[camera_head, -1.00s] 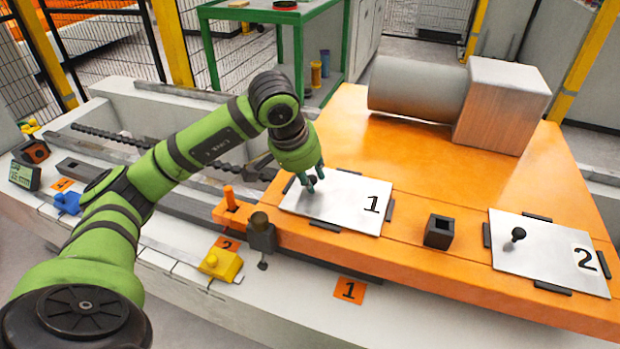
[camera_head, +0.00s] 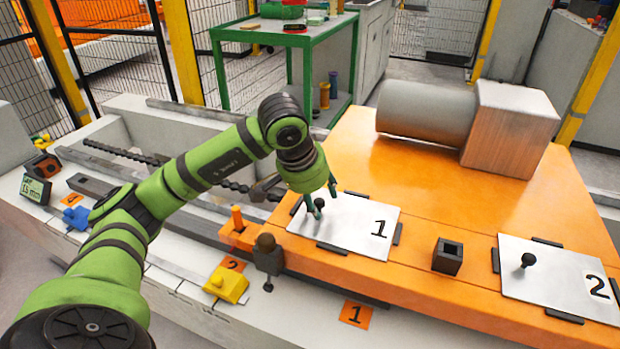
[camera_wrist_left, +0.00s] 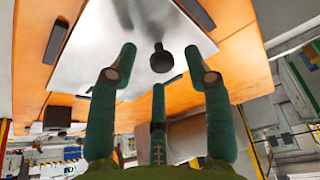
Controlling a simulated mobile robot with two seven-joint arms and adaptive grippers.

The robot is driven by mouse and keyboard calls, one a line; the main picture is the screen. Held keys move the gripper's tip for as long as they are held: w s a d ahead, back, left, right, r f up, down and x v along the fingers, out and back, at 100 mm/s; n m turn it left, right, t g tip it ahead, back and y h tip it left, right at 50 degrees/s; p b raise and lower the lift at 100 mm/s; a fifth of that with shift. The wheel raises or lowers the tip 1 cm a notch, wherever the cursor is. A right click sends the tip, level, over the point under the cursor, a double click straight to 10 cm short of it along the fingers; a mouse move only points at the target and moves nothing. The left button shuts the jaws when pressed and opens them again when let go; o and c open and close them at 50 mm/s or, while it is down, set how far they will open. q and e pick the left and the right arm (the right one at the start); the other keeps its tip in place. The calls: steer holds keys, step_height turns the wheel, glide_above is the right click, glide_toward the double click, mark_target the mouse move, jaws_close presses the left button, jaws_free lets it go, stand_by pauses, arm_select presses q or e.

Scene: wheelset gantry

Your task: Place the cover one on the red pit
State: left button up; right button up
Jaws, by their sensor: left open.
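Cover one is a silver plate marked 1 (camera_head: 352,232), lying flat on the orange platform between dark edge clips. It has a black knob (camera_head: 320,203) near its left end. My left gripper (camera_head: 321,202) is above that end, with its green fingers spread around or just beside the knob. In the left wrist view the open fingers (camera_wrist_left: 160,75) point at the plate (camera_wrist_left: 120,25), and the knob (camera_wrist_left: 161,59) shows between their tips with nothing gripped. I cannot make out a red pit. My right gripper is not in view.
A plate marked 2 (camera_head: 560,280) with a black knob lies at right on the orange platform (camera_head: 420,190). A small dark square block (camera_head: 447,256) stands between the plates. A grey cylinder (camera_head: 425,112) with a pale block (camera_head: 510,128) sits behind. A yellow part (camera_head: 228,285) lies in front.

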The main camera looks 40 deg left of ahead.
arm_select(q)
steer(key=p+v, duration=0.2)
steer(key=v, duration=0.9)
steer(key=shift+r, duration=0.25)
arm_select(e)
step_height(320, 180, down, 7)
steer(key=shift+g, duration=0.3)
arm_select(q)
steer(key=shift+s, duration=0.15)
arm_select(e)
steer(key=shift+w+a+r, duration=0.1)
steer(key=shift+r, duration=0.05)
